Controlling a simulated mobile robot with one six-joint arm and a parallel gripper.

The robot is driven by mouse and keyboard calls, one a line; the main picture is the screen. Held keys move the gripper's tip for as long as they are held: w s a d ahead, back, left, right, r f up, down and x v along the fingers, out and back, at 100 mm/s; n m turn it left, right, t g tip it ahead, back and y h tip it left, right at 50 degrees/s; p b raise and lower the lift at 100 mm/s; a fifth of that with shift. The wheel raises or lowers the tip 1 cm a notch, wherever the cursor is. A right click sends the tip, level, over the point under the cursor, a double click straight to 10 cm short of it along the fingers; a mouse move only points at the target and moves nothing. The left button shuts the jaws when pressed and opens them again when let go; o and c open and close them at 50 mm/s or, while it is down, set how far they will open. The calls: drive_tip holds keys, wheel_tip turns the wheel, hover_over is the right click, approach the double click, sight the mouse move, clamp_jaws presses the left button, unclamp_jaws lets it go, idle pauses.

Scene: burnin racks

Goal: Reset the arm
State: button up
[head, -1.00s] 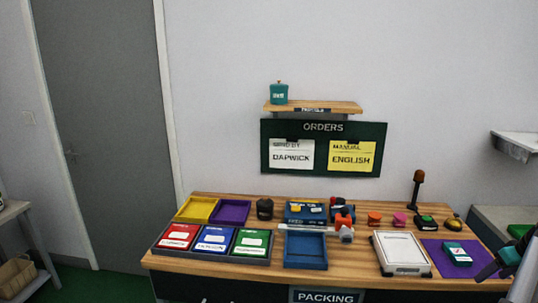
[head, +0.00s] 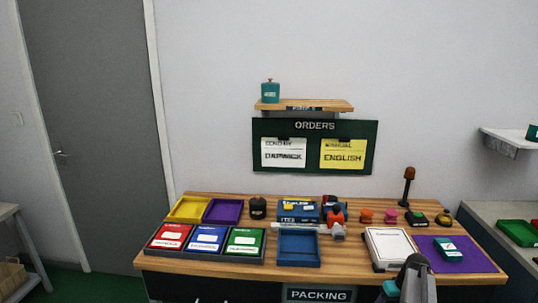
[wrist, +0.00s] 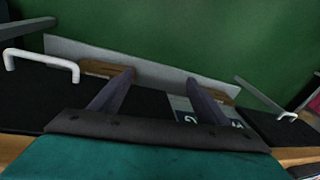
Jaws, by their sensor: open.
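My gripper (wrist: 160,85) shows in the wrist view with its two dark fingers spread and nothing between them. Behind the fingers are a pale board edge, dark panels with white handles and green floor. In the head view my arm (head: 415,280) is at the lower edge, in front of the packing bench (head: 365,270), near the white-topped device (head: 390,247). The fingertips are not clear there. A teal box (head: 447,249) lies on the purple mat (head: 475,258), right of my arm.
The bench also holds red, blue and green packets in a tray (head: 205,259), a blue tray (head: 299,248) and several small items. An orders board (head: 368,148) and a shelf (head: 335,105) are on the wall. A side counter with a green tray (head: 518,233) stands at right.

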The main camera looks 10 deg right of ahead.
drive_tip(key=s+a+f+g, duration=0.25)
drive_tip(key=a+f, duration=0.45)
drive_tip(key=a, duration=0.5)
drive_tip(key=s+a+f+g, duration=0.1)
drive_tip(key=s+a+f, duration=0.3)
drive_tip(key=a+f, duration=0.65)
drive_tip(key=s+a+f+g+h, duration=0.1)
drive_tip(key=s+a+f+g, duration=0.1)
drive_tip(key=s+a, duration=0.7)
drive_tip(key=s+a+f+n+g+h, duration=0.1)
drive_tip(key=s+a+f, duration=0.3)
drive_tip(key=s+a, duration=0.6)
drive_tip(key=shift+s+g, duration=0.45)
drive_tip(key=shift+c, duration=0.4)
